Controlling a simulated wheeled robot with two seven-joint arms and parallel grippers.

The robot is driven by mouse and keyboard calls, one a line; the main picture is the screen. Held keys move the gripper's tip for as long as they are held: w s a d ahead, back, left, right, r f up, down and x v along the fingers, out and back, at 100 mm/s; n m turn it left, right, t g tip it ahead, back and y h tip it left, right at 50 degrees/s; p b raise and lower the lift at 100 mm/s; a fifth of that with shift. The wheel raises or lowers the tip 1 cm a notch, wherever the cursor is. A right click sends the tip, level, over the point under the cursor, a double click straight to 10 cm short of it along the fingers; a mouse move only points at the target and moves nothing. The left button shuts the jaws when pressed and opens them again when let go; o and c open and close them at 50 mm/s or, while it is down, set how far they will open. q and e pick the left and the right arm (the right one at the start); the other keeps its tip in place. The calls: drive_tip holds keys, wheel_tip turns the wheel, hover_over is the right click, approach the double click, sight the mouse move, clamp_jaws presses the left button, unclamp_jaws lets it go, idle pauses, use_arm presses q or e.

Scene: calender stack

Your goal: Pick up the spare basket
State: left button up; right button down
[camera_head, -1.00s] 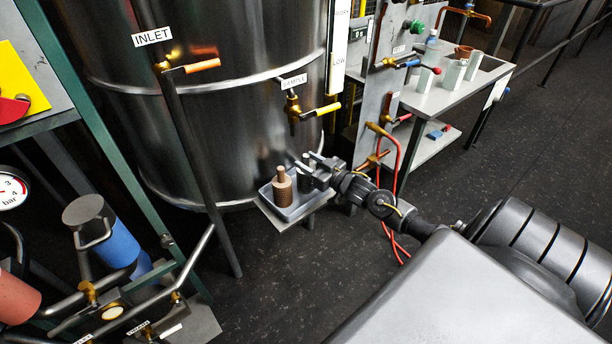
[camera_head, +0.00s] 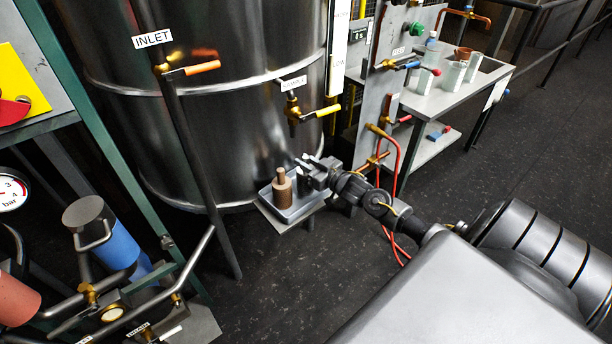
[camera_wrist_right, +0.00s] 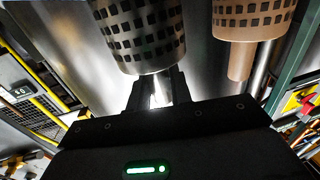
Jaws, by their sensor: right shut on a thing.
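Two perforated baskets with stem handles stand on a small grey tray (camera_head: 268,208) by the tank. One is copper-brown (camera_head: 282,190); it also shows in the right wrist view (camera_wrist_right: 250,20). The other is a grey basket (camera_wrist_right: 140,35), mostly hidden behind my gripper in the head view. My right gripper (camera_head: 304,166) is shut on the grey basket's handle; in the wrist view its fingers (camera_wrist_right: 157,92) close around the stem. I cannot tell if the basket touches the tray. My left gripper is not in view. Neither basket is visibly marked as spare.
The large steel tank (camera_head: 220,100) stands right behind the tray. The sample valve (camera_head: 294,108) with its yellow handle is above the gripper. Red hoses (camera_head: 391,165) hang to the right. A side table (camera_head: 440,97) holds several containers.

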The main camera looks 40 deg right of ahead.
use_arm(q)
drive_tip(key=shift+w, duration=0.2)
use_arm(e)
drive_tip(key=shift+r, duration=0.1)
drive_tip(key=shift+r, duration=0.25)
wheel_tip(320, 180, up, 2)
drive_tip(key=shift+r, duration=0.1)
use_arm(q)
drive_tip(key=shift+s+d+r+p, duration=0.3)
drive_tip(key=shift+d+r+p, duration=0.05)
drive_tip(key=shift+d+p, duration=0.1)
use_arm(e)
drive_tip(key=s+a+r, duration=0.2)
drive_tip(key=s+r, duration=0.8)
drive_tip(key=s, duration=0.4)
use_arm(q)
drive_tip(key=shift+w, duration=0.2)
use_arm(e)
drive_tip(key=shift+w+r, duration=0.1)
